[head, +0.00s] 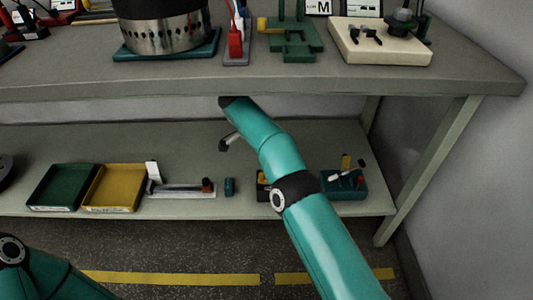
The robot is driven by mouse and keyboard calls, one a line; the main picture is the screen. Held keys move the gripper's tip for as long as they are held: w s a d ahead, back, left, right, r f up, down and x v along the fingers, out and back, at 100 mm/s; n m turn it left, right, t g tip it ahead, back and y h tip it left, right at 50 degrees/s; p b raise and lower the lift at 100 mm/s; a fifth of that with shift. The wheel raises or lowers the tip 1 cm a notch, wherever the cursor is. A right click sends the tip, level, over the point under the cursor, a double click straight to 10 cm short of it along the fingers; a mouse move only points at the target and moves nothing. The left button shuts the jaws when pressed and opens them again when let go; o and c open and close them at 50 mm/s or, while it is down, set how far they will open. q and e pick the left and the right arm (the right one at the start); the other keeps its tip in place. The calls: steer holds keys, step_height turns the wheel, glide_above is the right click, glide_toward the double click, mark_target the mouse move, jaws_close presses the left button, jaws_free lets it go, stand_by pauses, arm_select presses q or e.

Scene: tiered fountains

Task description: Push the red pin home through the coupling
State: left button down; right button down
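I cannot tell for certain which part is the red pin or the coupling. On the lower shelf, a pale slide-like fixture (180,191) carries a dark red piece (208,185) at its right end. A small teal block (229,187) stands just right of it. A teal box (345,187) farther right has small red, white and yellow parts on top. My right arm reaches up across the shelf; a grey tip, seemingly my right gripper (230,143), shows beside its dark end, above the teal block. Its fingers are not clear. My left gripper is out of view.
A green tray (62,187) and a yellow tray (115,188) sit on the shelf at left. The bench top (270,75) overhangs the shelf and holds a metal drum (165,30), a red-handled item (235,42), a green fixture (288,40) and a cream block (378,45).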

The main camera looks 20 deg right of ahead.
steer(key=shift+p, duration=0.5)
stand_by(0.7)
steer(key=shift+f+b, duration=1.85)
steer(key=shift+f, duration=0.95)
steer(key=c, duration=0.9)
jaws_free()
steer(key=shift+o, duration=0.2)
